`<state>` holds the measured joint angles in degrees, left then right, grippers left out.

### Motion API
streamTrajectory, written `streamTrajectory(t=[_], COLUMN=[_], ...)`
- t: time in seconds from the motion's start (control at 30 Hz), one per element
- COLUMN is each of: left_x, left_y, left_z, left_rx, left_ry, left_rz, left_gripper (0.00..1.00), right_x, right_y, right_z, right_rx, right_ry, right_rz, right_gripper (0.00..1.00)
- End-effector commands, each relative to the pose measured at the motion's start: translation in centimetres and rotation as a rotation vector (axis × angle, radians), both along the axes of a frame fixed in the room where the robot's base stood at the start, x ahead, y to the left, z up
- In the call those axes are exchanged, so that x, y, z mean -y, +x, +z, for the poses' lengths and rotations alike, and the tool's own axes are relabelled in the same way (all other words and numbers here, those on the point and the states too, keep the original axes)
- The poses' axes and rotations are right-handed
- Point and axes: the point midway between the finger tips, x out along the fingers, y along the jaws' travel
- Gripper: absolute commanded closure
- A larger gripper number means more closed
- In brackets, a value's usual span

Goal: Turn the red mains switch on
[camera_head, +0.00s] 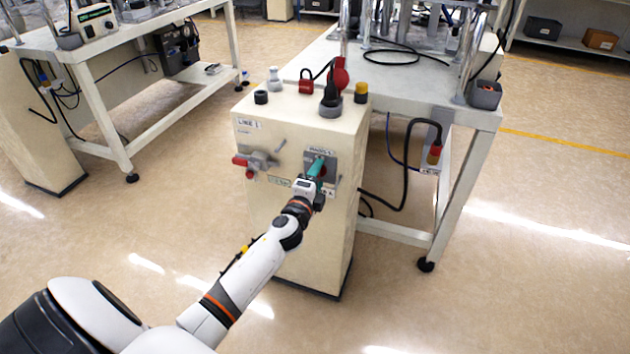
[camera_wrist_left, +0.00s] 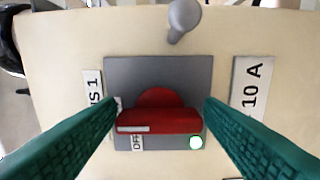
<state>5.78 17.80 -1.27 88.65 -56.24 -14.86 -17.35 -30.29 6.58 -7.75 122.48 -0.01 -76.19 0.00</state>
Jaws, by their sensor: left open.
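The red mains switch (camera_wrist_left: 158,112) shows in the left wrist view as a red handle on a grey plate (camera_wrist_left: 180,72). An "OFF" label (camera_wrist_left: 137,141) sits by the handle's lower edge. The switch is on the front of a cream cabinet (camera_head: 284,225) in the head view, where my gripper covers most of it. My left gripper (camera_head: 316,170) is open, with its green fingers on either side of the red handle. Whether the fingers touch it, I cannot tell. My right gripper is not in view.
A red-handled valve (camera_head: 250,161) is on the cabinet front, left of the switch. A padlock (camera_head: 306,84), a red-and-black item (camera_head: 333,90) and small knobs stand on top. A white bench (camera_head: 440,100) stands behind. The floor in front is clear.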

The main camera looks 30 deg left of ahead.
Motion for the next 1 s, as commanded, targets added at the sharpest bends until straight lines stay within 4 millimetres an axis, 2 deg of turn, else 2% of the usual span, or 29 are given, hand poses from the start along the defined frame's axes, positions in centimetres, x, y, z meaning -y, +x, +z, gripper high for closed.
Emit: streamTrajectory(t=[0.17,0.4,0.6,0.8,1.0], left_x=[0.4,1.6,2.4,2.8,2.8], left_y=[-1.6,-6.6,-10.0,-11.6,-11.7], left_z=[0.0,-0.1,-0.1,-0.1,0.0], left_rx=[-0.001,-0.003,-0.003,-0.002,-0.001], left_ry=[-0.002,-0.003,-0.002,0.001,0.001], left_rz=[-0.001,0.0,0.001,0.0,0.0], left_gripper=[0.38,0.38,0.38,0.38,0.38], right_x=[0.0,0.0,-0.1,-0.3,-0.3], right_y=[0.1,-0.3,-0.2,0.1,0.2], right_z=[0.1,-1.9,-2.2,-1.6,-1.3], right_rx=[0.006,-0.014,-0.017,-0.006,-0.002], right_ry=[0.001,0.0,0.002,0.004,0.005], right_rz=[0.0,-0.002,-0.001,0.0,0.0], right_gripper=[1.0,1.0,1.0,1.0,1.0])
